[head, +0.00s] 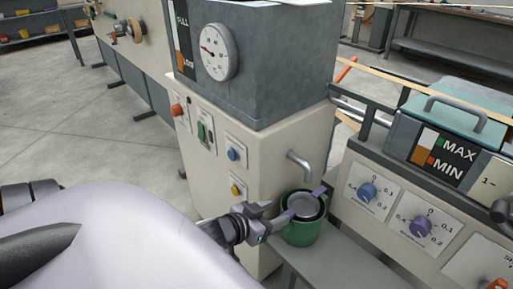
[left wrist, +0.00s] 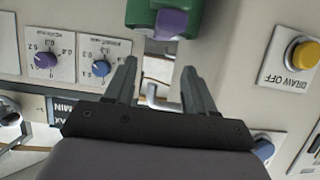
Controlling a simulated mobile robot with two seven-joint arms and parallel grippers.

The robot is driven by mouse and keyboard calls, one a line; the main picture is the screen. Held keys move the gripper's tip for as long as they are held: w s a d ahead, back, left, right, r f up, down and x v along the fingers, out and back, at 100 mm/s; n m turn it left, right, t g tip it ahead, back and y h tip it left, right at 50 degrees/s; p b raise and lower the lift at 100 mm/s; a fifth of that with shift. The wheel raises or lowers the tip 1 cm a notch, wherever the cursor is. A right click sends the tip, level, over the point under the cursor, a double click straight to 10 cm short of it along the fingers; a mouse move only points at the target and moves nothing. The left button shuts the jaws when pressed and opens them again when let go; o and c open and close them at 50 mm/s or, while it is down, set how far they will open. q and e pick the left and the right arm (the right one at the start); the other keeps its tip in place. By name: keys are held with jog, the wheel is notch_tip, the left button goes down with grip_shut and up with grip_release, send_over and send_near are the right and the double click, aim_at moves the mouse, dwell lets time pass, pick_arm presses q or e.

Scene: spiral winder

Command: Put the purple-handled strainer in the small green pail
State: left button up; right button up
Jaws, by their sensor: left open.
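The small green pail (head: 300,236) stands on a grey ledge below a metal spout. The strainer (head: 304,205), a grey round bowl, sits in the pail's mouth, with purple parts sticking out over the rim on two sides. My left gripper (head: 275,219) is just left of the pail, near the strainer's purple handle. In the left wrist view, my left gripper (left wrist: 159,68) has its two fingers apart with nothing between them. The purple handle (left wrist: 171,24) and the green pail (left wrist: 191,22) show beyond the fingertips, apart from them. The pail's inside is mostly hidden. My right gripper is not in view.
The spout (head: 299,163) comes out of the beige machine (head: 215,165) just above the pail. A panel with blue and purple knobs (head: 420,227) stands close on the right. The grey ledge (head: 340,265) in front of the pail is bare.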

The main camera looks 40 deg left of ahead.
pick_arm(q)
jog(key=p+v, duration=0.1)
jog(key=v, duration=0.4)
jog(key=s+d+f+g, duration=0.1)
jog(key=s+d+f, duration=0.2)
jog(key=d, duration=0.3)
jog(key=s+d+f+m+g+h, duration=0.1)
jog(key=s+d+f+g, duration=0.1)
jog(key=s+d+f, duration=0.2)
jog(key=d+f, duration=0.1)
jog(key=d, duration=0.2)
jog(key=shift+f+h, duration=0.15)
jog(key=shift+h, duration=0.15)
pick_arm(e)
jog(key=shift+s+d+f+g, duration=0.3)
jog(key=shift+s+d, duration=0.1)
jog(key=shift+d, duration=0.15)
pick_arm(q)
notch_tip(320, 180, up, 16)
jog(key=a+p, duration=0.1)
jog(key=p, duration=1.7)
jog(key=shift+s+a+m+p, duration=0.3)
jog(key=shift+s, duration=0.05)
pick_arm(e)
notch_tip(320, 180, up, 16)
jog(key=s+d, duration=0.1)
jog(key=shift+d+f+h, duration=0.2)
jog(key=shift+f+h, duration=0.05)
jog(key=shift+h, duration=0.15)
